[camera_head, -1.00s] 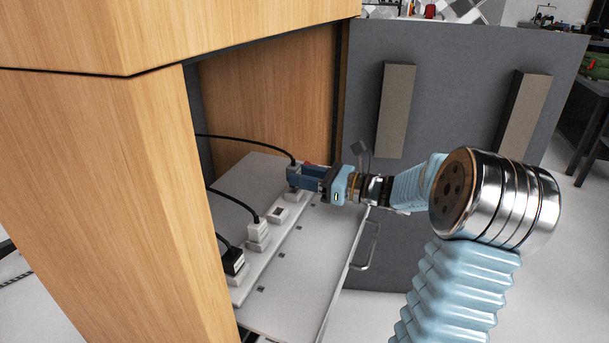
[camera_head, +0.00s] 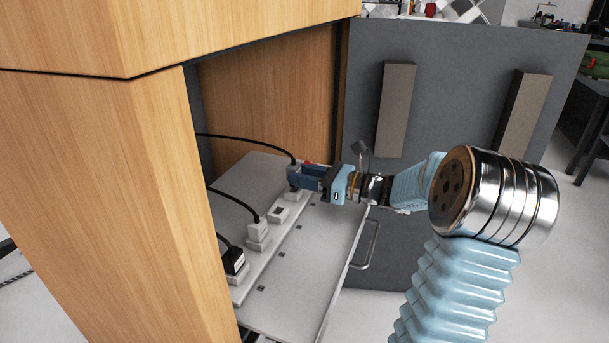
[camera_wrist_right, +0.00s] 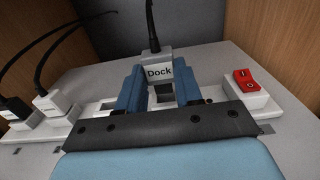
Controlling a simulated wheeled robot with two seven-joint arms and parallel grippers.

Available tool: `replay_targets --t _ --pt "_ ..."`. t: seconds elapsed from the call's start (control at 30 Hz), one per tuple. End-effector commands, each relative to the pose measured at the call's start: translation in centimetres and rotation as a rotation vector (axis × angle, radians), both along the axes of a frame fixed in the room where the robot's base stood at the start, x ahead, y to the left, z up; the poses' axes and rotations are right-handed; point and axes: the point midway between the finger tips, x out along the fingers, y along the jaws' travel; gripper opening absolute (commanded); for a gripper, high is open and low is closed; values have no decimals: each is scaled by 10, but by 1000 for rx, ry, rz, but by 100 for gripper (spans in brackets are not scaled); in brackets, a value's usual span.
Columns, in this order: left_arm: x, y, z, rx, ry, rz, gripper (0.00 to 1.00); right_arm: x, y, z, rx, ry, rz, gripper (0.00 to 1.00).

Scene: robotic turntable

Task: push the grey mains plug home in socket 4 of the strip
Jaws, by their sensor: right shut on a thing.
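The grey mains plug (camera_wrist_right: 159,70), labelled "Dock", has a black cable rising from its top in the right wrist view. My right gripper (camera_head: 294,175) is shut on it, with one blue finger on each side. The fingers hide most of the plug in the head view. The plug is at the socket position nearest the red switch on the white strip (camera_wrist_right: 91,113). A dark opening shows just below the plug between the fingers. I cannot tell how deep the plug sits. My left gripper is not in view.
A white plug (camera_head: 257,231) and a black plug (camera_head: 233,260) stand in the strip, with an empty socket (camera_head: 278,213) beside my gripper. A red switch (camera_wrist_right: 246,80) sits at the strip's end. A wooden cabinet wall (camera_head: 150,170) stands close on the left.

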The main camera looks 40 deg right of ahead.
Motion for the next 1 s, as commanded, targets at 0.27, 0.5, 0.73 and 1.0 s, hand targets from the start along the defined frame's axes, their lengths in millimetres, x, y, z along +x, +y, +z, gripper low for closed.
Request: replay_targets --t 0.27,0.5,0.73,1.0 --pt "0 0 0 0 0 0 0 0 0 0 0 0 0 0" --pt "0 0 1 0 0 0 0 0 1 0 0 -1 1 0" --pt "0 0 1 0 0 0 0 0 0 -1 0 0 1 0" --pt "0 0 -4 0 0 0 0 0 1 -7 0 0 1 0"
